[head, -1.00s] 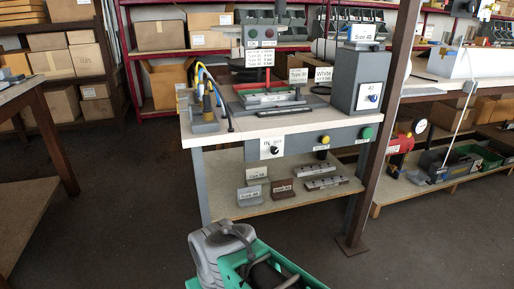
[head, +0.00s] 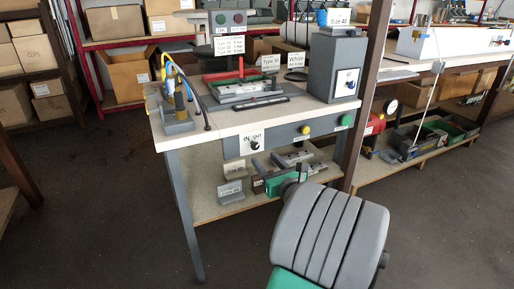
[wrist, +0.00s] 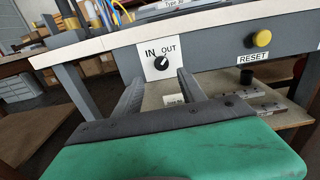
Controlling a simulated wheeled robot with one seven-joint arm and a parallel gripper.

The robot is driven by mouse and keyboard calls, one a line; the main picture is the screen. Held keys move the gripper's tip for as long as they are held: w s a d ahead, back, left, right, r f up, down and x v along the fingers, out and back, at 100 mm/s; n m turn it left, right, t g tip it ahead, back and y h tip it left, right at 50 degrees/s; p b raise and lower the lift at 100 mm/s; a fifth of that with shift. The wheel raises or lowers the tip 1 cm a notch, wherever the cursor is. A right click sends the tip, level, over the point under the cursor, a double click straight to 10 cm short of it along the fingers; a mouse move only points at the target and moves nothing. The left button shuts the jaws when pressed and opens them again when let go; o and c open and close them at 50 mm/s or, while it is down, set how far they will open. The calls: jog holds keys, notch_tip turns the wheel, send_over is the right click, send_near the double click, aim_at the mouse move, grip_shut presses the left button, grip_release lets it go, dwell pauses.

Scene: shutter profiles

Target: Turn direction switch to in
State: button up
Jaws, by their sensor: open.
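The direction switch is a round black knob (wrist: 161,63) on a white IN/OUT plate on the table's front panel. It also shows in the head view (head: 255,145). In the wrist view a light mark on the knob seems to point up and right, towards OUT. My gripper (wrist: 158,82) is open and empty. Its two dark fingers reach towards the panel, with the knob seen between and slightly above their tips. They look apart from the knob. In the head view my arm partly hides the gripper, low in front of the table.
A green button (head: 345,120) is farther right on the panel. A lower shelf (head: 205,206) holds labelled blocks. A brown post (head: 362,90) stands to the right.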

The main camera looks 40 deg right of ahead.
aim_at(256, 148)
jog(key=b+x, duration=0.2)
jog(key=x, duration=0.4)
jog(key=shift+w+d, duration=0.2)
jog(key=shift+w, duration=0.05)
jog(key=shift+w+d+r, duration=0.1)
jog(key=shift+w+d, duration=0.1)
jog(key=shift+w, duration=0.25)
grip_shut()
